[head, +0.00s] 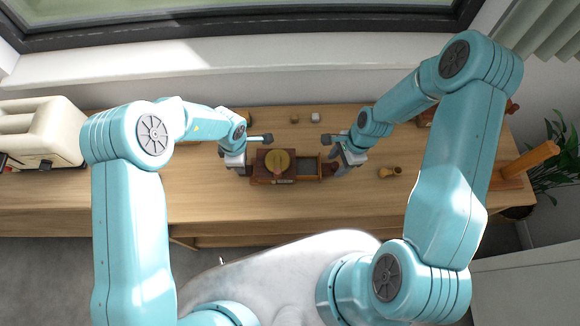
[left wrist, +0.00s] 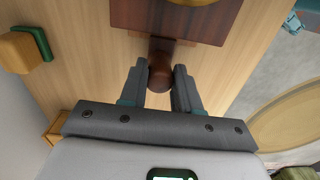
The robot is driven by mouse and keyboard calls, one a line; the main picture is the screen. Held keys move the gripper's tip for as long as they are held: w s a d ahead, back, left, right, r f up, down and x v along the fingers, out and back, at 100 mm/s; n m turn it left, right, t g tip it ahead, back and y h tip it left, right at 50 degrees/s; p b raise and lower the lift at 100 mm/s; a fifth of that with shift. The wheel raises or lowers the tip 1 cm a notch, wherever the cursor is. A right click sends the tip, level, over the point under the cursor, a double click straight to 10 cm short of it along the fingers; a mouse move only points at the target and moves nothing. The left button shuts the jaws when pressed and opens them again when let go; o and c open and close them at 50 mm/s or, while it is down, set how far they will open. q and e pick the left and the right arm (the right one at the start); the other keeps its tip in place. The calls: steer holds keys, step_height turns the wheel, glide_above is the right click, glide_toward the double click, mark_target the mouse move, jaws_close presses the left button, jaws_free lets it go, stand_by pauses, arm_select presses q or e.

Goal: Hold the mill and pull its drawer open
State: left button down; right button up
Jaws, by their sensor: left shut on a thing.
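The mill (head: 262,178) is a dark brown wooden box with a round yellowish top, on the desk between my grippers. Its drawer (head: 307,168) stands pulled out on the right side, with a grey inside showing. My left gripper (head: 245,163) is at the mill's left side. In the left wrist view, my left gripper (left wrist: 159,72) is shut on a dark round knob (left wrist: 160,75) that sticks out from the mill (left wrist: 165,18). My right gripper (head: 337,163) is beside the drawer's outer end, at a dark brown knob (head: 328,169); its fingers are too small to read.
A cream toaster-like appliance (head: 40,135) stands at the far left. A small brown and yellow object (head: 389,172) lies right of my right gripper. Two small blocks stand behind the mill, one of them whitish (head: 315,117). The desk's front strip (head: 250,213) is clear.

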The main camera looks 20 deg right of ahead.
arm_select(q)
steer(key=shift+s+f, duration=0.25)
arm_select(e)
steer(key=v, duration=1.2)
arm_select(q)
steer(key=c, duration=1)
jaws_free()
steer(key=shift+o, duration=1.3)
steer(key=shift+w, duration=0.1)
steer(key=shift+w+r, duration=0.1)
steer(key=shift+r, duration=0.1)
